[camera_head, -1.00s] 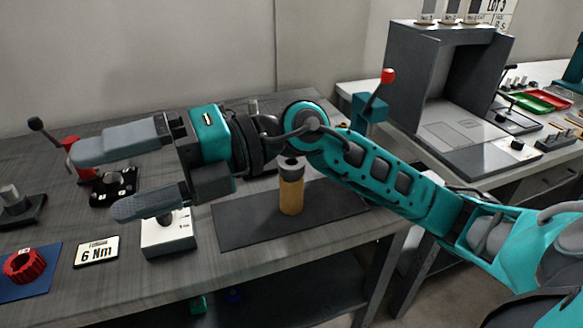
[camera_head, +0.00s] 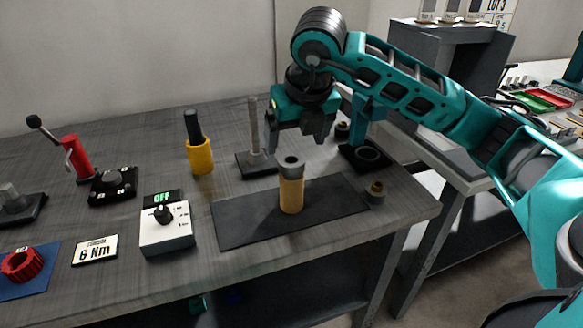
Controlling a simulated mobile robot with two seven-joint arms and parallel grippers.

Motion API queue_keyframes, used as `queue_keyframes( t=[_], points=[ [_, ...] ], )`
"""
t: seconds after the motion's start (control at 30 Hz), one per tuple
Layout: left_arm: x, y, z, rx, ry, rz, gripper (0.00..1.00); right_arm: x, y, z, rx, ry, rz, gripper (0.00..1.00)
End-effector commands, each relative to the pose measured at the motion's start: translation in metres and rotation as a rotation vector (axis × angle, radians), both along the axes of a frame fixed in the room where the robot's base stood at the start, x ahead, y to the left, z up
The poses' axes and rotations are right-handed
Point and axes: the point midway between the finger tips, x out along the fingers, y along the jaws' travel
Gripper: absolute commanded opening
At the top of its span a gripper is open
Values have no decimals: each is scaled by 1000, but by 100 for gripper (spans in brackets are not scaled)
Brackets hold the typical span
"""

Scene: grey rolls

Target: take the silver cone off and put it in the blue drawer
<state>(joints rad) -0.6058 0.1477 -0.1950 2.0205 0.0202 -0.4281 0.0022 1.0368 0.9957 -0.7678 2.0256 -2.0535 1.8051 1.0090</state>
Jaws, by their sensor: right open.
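My right gripper (camera_head: 303,138) hangs with its fingers down over the back right part of the workbench, behind a tan cylinder (camera_head: 291,193) with a grey ringed top (camera_head: 291,164). The gripper is open, and I see nothing between its fingers. A grey upright post (camera_head: 254,128) on a dark base stands just left of it. I cannot make out a silver cone or a blue drawer for certain. My left gripper is not in view.
The tan cylinder stands on a dark mat (camera_head: 240,228). A yellow holder (camera_head: 200,156), a white dial box (camera_head: 167,230), a red lever (camera_head: 76,158) and a red knob (camera_head: 22,265) stand to the left.

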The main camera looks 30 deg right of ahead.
Motion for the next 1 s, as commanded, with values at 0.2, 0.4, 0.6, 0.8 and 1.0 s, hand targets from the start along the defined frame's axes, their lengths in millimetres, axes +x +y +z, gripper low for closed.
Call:
queue_keyframes(
  t=[0.2, 0.4, 0.6, 0.8, 1.0],
  points=[
    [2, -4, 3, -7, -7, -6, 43, 9, -2, -24, 1, 1, 3, 86],
    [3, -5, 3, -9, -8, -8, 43, 15, -4, -45, 1, 5, 2, 86],
    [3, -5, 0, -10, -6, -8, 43, 24, -7, -70, 1, 3, 4, 86],
    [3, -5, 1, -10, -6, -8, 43, 27, -7, -74, 2, 1, 4, 86],
    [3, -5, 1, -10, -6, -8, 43, 26, -7, -74, 2, 1, 4, 76]
  ],
)
